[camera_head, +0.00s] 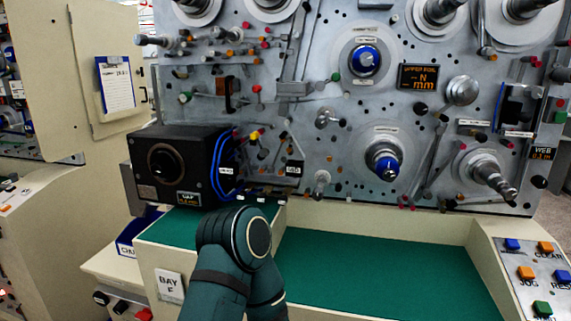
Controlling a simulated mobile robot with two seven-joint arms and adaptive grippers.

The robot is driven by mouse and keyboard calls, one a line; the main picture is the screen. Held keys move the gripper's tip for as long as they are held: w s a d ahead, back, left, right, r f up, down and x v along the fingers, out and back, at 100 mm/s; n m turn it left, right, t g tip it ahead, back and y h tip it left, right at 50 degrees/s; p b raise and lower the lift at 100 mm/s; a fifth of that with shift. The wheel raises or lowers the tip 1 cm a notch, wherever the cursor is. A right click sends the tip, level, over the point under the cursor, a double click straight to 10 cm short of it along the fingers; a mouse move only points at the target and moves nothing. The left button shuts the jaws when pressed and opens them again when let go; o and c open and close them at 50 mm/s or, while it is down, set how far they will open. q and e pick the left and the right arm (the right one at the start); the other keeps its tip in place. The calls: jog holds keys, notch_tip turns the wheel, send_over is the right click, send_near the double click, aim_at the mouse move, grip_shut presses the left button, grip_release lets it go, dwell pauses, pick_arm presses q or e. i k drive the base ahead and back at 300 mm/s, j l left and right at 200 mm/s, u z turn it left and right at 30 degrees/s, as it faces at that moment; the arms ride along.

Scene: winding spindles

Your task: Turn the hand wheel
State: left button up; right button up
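No part in the camera_head view is clearly readable as the hand wheel. Two blue-ringed round hubs are on the grey panel, an upper one (365,60) and a lower one (383,163); each has a small label above, too small to read. A silver round knob (462,90) sits to their right. A dark green arm of mine rises from the bottom edge, left of the middle, and ends in view at a rounded joint over the bench. I cannot tell which arm it is. Neither gripper shows in this view.
Spindles stick out of the panel, including one at lower right (490,175). A button panel (530,270) is at right. The bench's middle is clear.

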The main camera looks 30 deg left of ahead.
aim_at(164, 165)
jog(key=u, duration=1.75)
